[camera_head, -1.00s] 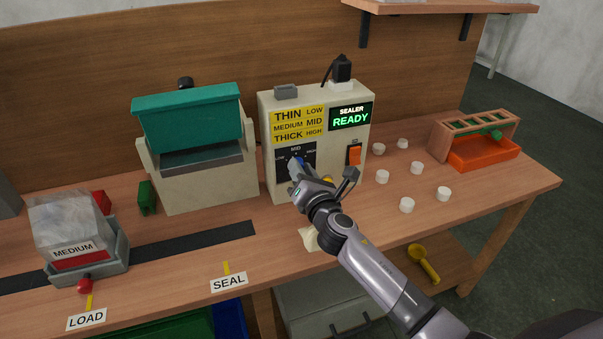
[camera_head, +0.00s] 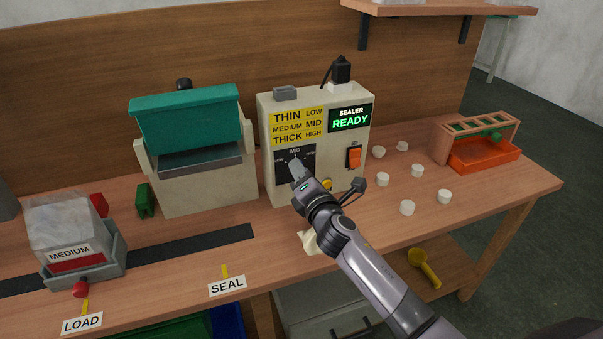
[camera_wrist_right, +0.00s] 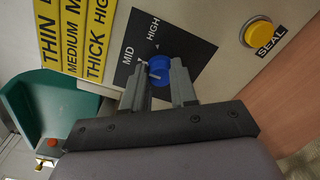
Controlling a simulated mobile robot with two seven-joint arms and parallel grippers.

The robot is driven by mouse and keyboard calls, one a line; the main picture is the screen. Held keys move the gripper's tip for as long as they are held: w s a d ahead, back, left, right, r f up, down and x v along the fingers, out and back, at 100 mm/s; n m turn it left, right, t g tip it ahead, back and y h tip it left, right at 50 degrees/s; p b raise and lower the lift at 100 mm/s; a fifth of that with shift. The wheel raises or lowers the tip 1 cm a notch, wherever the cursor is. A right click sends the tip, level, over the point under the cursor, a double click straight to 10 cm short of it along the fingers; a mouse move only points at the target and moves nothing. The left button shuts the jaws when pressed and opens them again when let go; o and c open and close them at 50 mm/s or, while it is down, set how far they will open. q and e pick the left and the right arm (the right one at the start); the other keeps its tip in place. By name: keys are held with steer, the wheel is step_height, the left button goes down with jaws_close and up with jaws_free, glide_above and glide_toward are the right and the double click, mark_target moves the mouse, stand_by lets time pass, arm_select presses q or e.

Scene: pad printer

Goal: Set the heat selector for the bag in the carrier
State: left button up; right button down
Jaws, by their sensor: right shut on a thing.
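The heat selector is a blue knob (camera_wrist_right: 160,70) on a black dial plate (camera_head: 283,157) marked MID and HIGH. My right gripper (camera_wrist_right: 158,84) has its fingers on either side of the knob and is shut on it; in the head view the gripper (camera_head: 298,172) covers the knob. A pale mark on the plate lies by MID; I cannot tell the knob's exact setting. The bag (camera_head: 62,228), labelled MEDIUM, stands in the grey carrier (camera_head: 112,262) at the left. The yellow chart (camera_head: 297,127) pairs THIN with LOW, MEDIUM with MID, THICK with HIGH. My left gripper is not in view.
The control box (camera_head: 330,180) shows READY on its screen (camera_head: 350,119) and has an orange switch (camera_head: 354,157) and a yellow SEAL button (camera_wrist_right: 258,33). The teal-topped sealer (camera_head: 187,117) stands left of it. Several white caps (camera_head: 407,207) lie to the right.

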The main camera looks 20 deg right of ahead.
steer(key=c, duration=0.9)
jaws_free()
steer(key=s, duration=0.7)
steer(key=shift+s+d+p, duration=0.1)
steer(key=shift+p, duration=0.3)
